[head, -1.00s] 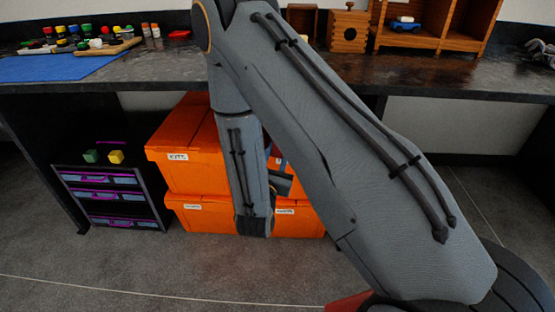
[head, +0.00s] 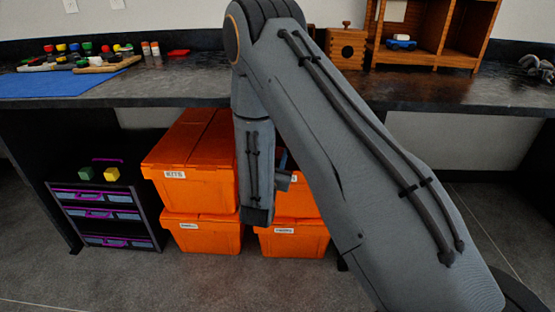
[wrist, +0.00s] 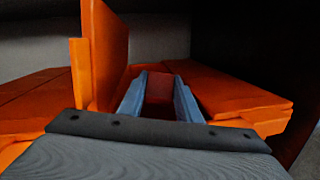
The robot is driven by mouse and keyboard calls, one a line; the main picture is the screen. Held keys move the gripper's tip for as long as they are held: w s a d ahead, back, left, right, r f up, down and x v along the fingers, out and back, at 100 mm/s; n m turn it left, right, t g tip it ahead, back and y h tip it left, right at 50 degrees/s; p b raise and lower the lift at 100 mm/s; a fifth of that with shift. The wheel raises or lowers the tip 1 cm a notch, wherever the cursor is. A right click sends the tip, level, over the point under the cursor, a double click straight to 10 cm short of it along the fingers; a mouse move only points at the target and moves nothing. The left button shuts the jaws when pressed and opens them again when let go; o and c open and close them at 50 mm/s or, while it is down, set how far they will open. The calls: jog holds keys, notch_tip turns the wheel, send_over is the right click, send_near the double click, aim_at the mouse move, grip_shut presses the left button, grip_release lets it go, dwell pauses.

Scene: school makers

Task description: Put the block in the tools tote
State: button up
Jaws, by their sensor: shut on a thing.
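In the wrist view my gripper (wrist: 158,98) has its two blue-grey fingers on either side of a dark red block (wrist: 158,88) and is shut on it. An orange panel (wrist: 108,55), apparently a raised lid, stands just left of the fingers. Orange tote surfaces lie on both sides, including a flat one on the right (wrist: 225,90). Orange totes stand under the bench there: one labelled KITS (head: 190,150) on top, with lower totes at left (head: 203,235) and right (head: 295,240). Their lower labels are too small to read surely.
A drawer unit (head: 107,218) stands left of the totes, with a green block (head: 86,174) and a yellow block (head: 111,174) on top. The dark bench (head: 180,85) overhangs the totes. Grey floor in front is clear.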

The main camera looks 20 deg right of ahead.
jog(key=shift+a+b+x, duration=0.15)
jog(key=shift+b+x, duration=0.1)
jog(key=shift+x, duration=0.8)
jog(key=shift+a+b+x, duration=0.15)
jog(key=shift+b+x, duration=0.1)
jog(key=shift+x, duration=0.8)
jog(key=shift+w+f, duration=0.15)
jog(key=shift+w, duration=0.05)
jog(key=o, duration=1.1)
